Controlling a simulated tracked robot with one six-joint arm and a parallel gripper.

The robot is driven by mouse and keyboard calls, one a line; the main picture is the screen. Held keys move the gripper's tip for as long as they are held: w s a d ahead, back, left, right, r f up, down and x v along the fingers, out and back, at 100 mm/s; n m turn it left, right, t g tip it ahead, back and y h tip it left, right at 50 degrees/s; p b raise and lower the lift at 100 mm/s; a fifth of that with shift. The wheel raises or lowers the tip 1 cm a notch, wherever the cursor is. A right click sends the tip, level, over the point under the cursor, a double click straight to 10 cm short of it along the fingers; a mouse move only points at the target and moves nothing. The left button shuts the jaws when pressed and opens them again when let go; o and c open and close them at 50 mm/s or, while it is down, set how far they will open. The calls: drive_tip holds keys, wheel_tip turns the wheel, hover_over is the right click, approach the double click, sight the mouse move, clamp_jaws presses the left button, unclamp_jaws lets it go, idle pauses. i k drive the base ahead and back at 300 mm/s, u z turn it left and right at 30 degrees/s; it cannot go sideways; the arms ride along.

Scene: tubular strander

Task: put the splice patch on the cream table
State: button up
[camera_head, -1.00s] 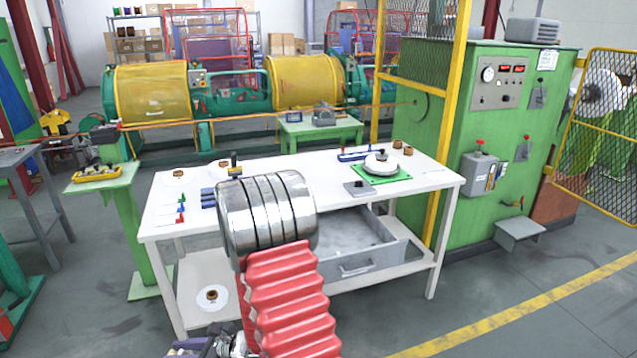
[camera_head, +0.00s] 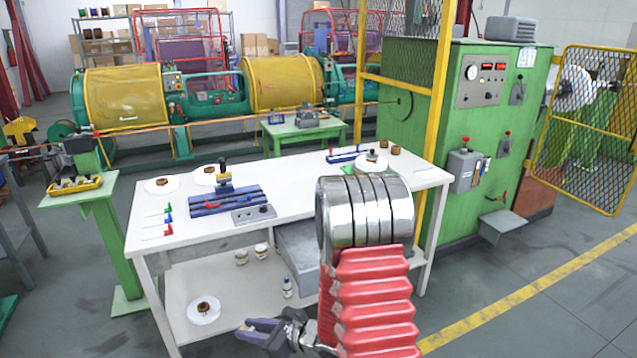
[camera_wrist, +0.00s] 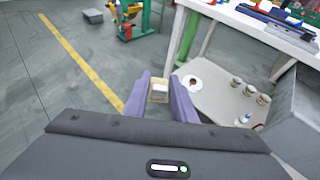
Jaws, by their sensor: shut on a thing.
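The cream table (camera_head: 290,182) stands in front of me, with a long pale top and a lower shelf. Its edge and lower shelf also show at the right of the wrist view (camera_wrist: 222,105). My gripper (camera_head: 250,330) is low, in front of the table's front side and below its top. In the wrist view its purple fingers (camera_wrist: 158,90) are shut on a small pale block with tan sides (camera_wrist: 159,89). I cannot tell for sure that this block is the splice patch. The block does not show clearly in the head view.
On the top are a blue slotted fixture (camera_head: 220,200), a grey plate (camera_head: 254,215), coloured small tools (camera_head: 168,218) and white discs with brown rolls. Jars (camera_head: 242,257) and a disc (camera_head: 204,309) sit on the shelf. The front middle top is clear.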

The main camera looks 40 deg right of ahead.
sight(305, 199)
drive_tip(key=z, duration=0.15)
drive_tip(key=k, duration=0.65)
drive_tip(key=z, duration=0.3)
drive_tip(key=i, duration=1.7)
drive_tip(key=u, duration=0.3)
